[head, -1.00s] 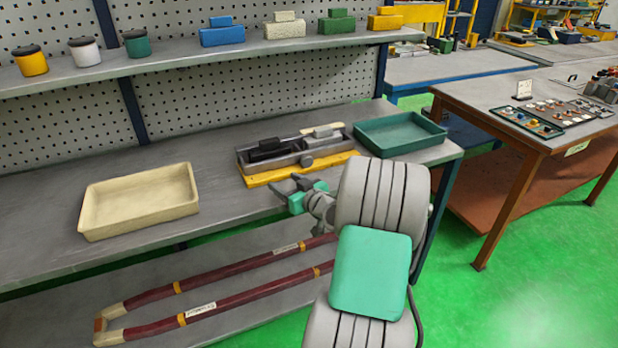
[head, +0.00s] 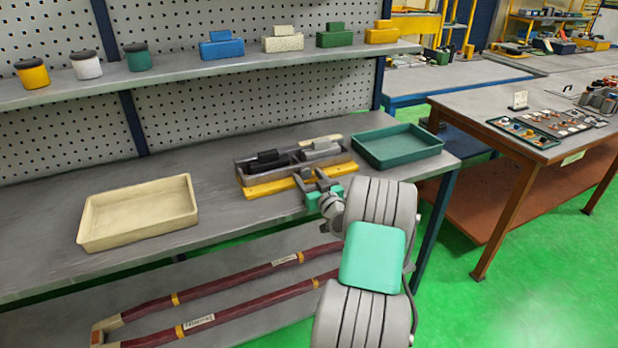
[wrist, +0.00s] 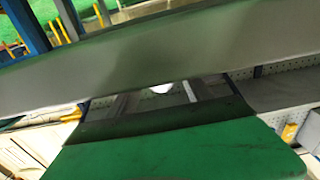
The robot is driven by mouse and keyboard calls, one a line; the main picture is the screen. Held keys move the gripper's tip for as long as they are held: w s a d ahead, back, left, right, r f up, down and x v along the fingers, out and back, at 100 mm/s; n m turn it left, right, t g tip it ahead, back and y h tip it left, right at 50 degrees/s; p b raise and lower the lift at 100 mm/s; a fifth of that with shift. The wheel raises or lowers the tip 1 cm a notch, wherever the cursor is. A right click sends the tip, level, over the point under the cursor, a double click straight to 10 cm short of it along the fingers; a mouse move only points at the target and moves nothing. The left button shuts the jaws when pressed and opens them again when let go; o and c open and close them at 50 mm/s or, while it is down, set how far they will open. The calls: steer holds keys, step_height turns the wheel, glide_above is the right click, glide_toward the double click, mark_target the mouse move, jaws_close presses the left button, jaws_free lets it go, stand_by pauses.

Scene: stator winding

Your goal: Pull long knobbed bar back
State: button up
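The grey-brown fixture box (head: 245,178) stands on its yellow base (head: 268,188) on the bench in the head view. A dark block (head: 268,159) sits in its left part and a grey block (head: 322,148) in its right part. I take the grey one as part of the long bar; its front knob is hidden by my gripper. My gripper (head: 316,182) is at the box's front right. Its fingers look apart; they also show in the wrist view (wrist: 158,98), with a small white round thing (wrist: 160,88) between them. I cannot tell whether it is the knob or whether they touch it.
A cream tray (head: 85,225) lies left on the bench and a green tray (head: 400,155) right of the box. A shelf (head: 170,77) with pots and blocks runs above. Maroon coils (head: 240,285) lie on the lower shelf. Bench space between cream tray and box is clear.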

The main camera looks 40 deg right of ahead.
jaws_close()
stand_by(0.4)
stand_by(0.4)
